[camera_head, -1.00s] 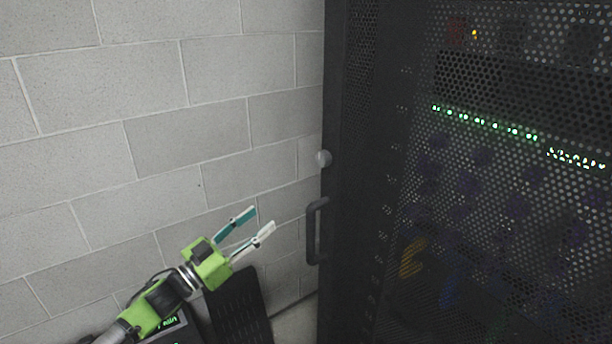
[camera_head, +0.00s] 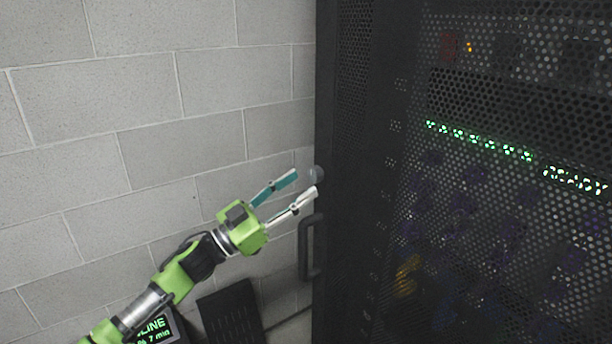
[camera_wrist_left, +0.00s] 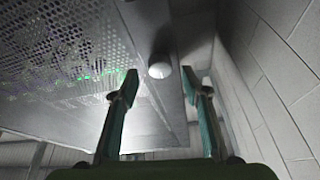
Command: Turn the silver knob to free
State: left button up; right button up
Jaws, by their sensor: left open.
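The silver knob (camera_head: 316,174) is a small round knob on the left edge of the black rack door, just above the door handle. My left gripper (camera_head: 305,182) is open, with its fingertips close to the knob in the head view. In the left wrist view the knob (camera_wrist_left: 160,70) shows ahead, between the lines of the two open fingers (camera_wrist_left: 167,82) and a little beyond their tips. Nothing is between the fingers, and I cannot tell that they touch the knob. My right gripper is not in view.
The black perforated rack door (camera_head: 480,220) fills the right side, with green lights behind it. A dark handle (camera_head: 310,248) stands out below the knob. A grey block wall (camera_head: 150,90) is on the left. A small screen (camera_head: 158,328) and a dark panel (camera_head: 232,315) are low down.

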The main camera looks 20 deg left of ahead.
aim_at(311, 177)
pick_arm(q)
jog(key=shift+x, duration=1.55)
jog(key=shift+c, duration=0.2)
jog(key=c, duration=1)
jog(key=shift+c, duration=0.2)
